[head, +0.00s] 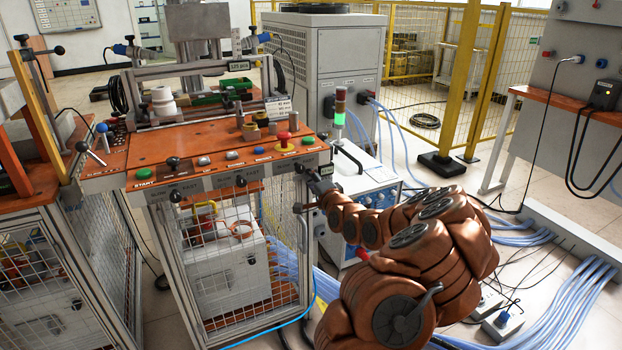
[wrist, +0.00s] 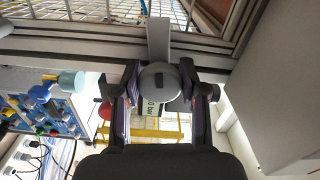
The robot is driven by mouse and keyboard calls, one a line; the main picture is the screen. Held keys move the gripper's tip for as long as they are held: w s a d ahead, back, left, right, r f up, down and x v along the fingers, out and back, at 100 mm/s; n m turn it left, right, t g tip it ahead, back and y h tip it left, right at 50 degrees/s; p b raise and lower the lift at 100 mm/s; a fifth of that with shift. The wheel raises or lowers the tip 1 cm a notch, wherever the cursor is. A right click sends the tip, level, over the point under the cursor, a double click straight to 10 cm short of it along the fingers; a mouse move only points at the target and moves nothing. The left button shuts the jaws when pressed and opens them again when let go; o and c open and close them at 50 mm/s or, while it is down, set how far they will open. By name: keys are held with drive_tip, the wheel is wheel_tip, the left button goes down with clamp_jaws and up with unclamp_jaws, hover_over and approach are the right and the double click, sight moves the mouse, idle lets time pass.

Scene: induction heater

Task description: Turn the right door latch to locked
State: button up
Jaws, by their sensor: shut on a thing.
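The right door latch (wrist: 159,83) shows in the wrist view as a round grey knob with a dark raised grip. A flat grey metal tab (wrist: 158,38) extends from it toward the top of the picture, across the aluminium frame rail. My gripper (wrist: 162,94) has one finger on each side of the knob and is shut on it. In the head view my gripper (head: 304,188) is at the right front post of the cabinet, below the orange worktop. The latch cannot be made out there. The mesh door (head: 228,262) looks closed against its frame.
The orange worktop (head: 140,180) above carries several buttons, including a red emergency stop (head: 283,138). A blue-white machine (head: 352,200) with hoses stands close behind my arm. Blue hoses (head: 560,290) lie on the floor at right.

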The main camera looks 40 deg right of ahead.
drive_tip(key=shift+r+m, duration=0.1)
drive_tip(key=shift+m, duration=0.8)
drive_tip(key=o, duration=1.1)
drive_tip(key=shift+o, duration=0.2)
drive_tip(key=v, duration=1.2)
